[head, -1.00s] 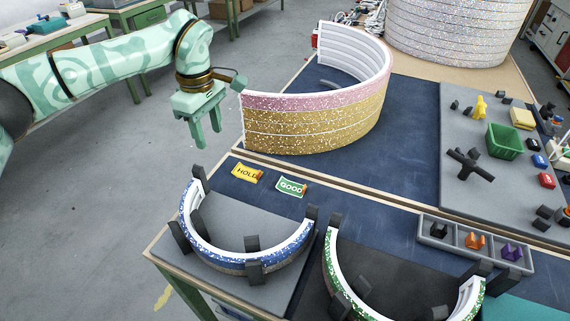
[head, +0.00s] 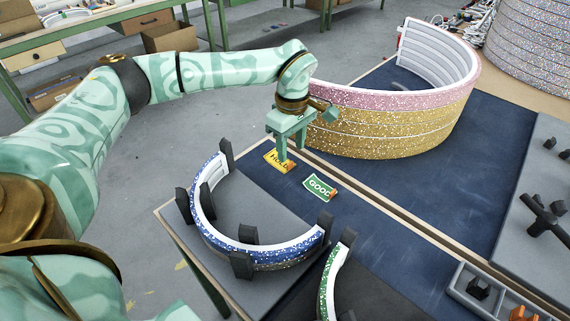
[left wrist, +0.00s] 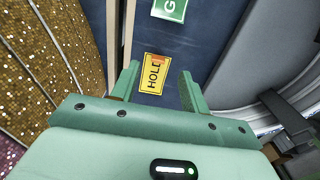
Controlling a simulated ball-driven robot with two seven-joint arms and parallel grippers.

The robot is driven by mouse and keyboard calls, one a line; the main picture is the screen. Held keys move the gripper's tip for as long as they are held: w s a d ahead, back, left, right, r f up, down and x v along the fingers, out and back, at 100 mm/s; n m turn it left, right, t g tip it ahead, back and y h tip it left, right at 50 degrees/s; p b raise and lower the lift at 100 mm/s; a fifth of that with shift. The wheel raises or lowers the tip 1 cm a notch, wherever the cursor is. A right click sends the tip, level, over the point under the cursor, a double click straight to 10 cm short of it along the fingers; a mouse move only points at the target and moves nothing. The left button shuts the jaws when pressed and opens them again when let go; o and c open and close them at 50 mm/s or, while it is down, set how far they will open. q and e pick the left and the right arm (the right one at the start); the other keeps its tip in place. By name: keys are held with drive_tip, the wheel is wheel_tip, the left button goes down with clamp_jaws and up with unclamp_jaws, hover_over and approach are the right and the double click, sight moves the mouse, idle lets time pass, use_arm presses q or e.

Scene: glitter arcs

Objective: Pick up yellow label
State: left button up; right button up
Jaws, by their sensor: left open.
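The yellow label (head: 272,162), marked HOLD, lies on the dark blue table surface. In the left wrist view the yellow label (left wrist: 152,76) shows between my two fingertips, with a small orange piece at one end. My left gripper (head: 290,152) is open and empty, above the label; in the head view a finger covers part of it. My left gripper (left wrist: 157,82) also shows open in the left wrist view. The green label (head: 319,188), marked GOOD, lies to the right of the yellow one. My right gripper is not in view.
A tall gold and pink glitter arc (head: 395,120) stands just behind the labels. A blue glitter arc (head: 245,247) sits among dark blocks in front. A green glitter arc (head: 330,280) and a grey tray (head: 462,285) are nearer right. Blue surface right of the labels is clear.

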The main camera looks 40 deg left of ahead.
sight(290, 163)
use_arm(q)
drive_tip(key=f+b, duration=0.1)
drive_tip(key=f, duration=0.1)
drive_tip(key=f+b, duration=0.2)
drive_tip(key=f, duration=0.1)
drive_tip(key=shift+w+a, duration=0.1)
drive_tip(key=shift+a, duration=0.1)
drive_tip(key=shift+f, duration=0.25)
drive_tip(key=shift+r, duration=0.2)
clamp_jaws()
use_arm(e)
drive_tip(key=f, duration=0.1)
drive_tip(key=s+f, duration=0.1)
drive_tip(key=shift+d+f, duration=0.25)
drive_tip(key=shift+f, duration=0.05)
